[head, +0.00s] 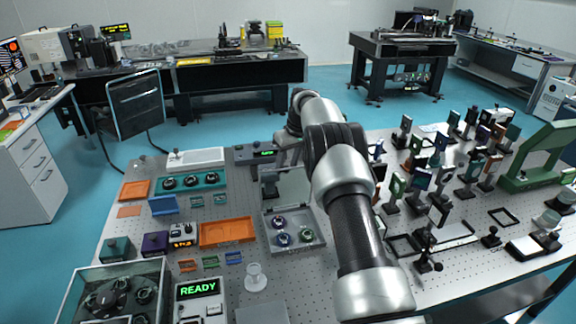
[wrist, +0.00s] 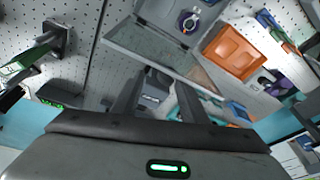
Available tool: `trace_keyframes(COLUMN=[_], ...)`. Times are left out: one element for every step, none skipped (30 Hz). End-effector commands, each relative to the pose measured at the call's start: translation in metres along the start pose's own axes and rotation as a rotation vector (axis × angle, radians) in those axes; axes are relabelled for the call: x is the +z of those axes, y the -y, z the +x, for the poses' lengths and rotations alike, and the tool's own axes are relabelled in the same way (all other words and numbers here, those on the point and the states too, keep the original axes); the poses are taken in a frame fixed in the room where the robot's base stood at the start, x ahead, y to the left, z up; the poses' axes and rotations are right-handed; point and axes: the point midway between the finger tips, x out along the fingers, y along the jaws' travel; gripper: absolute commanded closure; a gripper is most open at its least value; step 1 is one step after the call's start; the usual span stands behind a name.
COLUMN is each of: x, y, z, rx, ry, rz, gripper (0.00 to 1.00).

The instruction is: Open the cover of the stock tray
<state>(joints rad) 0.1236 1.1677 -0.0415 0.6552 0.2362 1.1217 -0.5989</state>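The stock tray (head: 316,241) is a shallow grey box with several round mounted optics in it, left of my arm in the head view. Its clear cover (head: 270,190) stands raised at the tray's far edge, partly hidden by my arm. In the wrist view the tray (wrist: 150,12) is at the top, and the cover (wrist: 140,47) shows as a tilted pane with a grey rim. My gripper (wrist: 158,88) is open, its two dark fingers apart just beyond the cover's rim. I cannot tell whether they touch it.
An orange tray (head: 228,232) lies left of the stock tray, with a teal tray (head: 207,180) farther back. Many upright optics mounts (head: 420,180) crowd the table right of my arm.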

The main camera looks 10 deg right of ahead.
Motion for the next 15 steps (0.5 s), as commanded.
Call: trace_keyframes(x=[-0.001, -0.001, -0.001, -0.001, 0.0, -0.001, -0.001, -0.001, -0.001, -0.001, 0.0, 0.0, 0.0, 0.0, 0.0], y=[-0.001, -0.001, -0.001, -0.001, -0.001, -0.001, -0.001, -0.001, -0.001, -0.001, -0.002, -0.002, -0.002, -0.002, -0.002], z=[-0.006, -0.01, -0.017, -0.022, -0.029, -0.038, -0.046, -0.053, -0.064, -0.071, -0.078, -0.089, -0.096, -0.104, -0.113], rx=[0.001, 0.001, 0.002, 0.001, 0.002, 0.003, 0.003, 0.003, 0.004, 0.003, 0.003, 0.004, 0.003, 0.004, 0.003], ry=[-0.003, -0.003, -0.004, -0.003, -0.004, -0.004, -0.004, -0.004, -0.005, -0.004, -0.004, -0.004, -0.003, -0.004, -0.003], rz=[0.0, 0.0, 0.0, 0.001, 0.001, 0.001, 0.001, 0.001, 0.001, 0.001, 0.001, 0.002, 0.002, 0.002, 0.002], gripper=[0.6, 0.6, 0.6, 0.6, 0.6, 0.6, 0.6, 0.6, 0.6, 0.6, 0.6, 0.6, 0.6, 0.6, 0.6])
